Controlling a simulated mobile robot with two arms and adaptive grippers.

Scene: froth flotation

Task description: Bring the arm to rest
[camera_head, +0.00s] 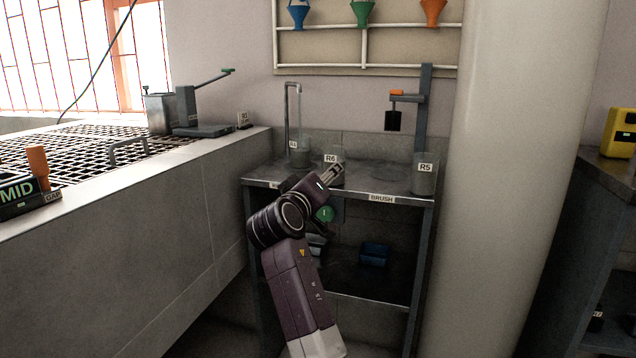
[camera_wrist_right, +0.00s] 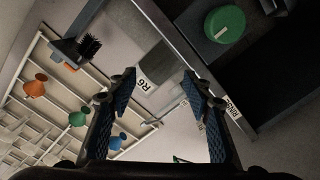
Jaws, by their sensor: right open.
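My right arm rises from the bottom of the head view, and its gripper (camera_head: 330,175) is at the front edge of the metal bench, in front of the beaker labelled R6 (camera_head: 336,158). In the right wrist view the two blue-padded fingers of this gripper (camera_wrist_right: 157,84) are spread apart with nothing held. The R6 beaker (camera_wrist_right: 157,65) shows beyond the fingertips in that view, between them in the picture; I cannot tell how far off it is. My left gripper is not in view.
The bench (camera_head: 265,182) also carries beaker R5 (camera_head: 425,175), another beaker (camera_head: 300,155) under a tap and a brush stand (camera_head: 423,110). A green button (camera_head: 325,213) sits below its edge. A concrete wall (camera_head: 150,245) stands left, a thick column (camera_head: 525,150) right.

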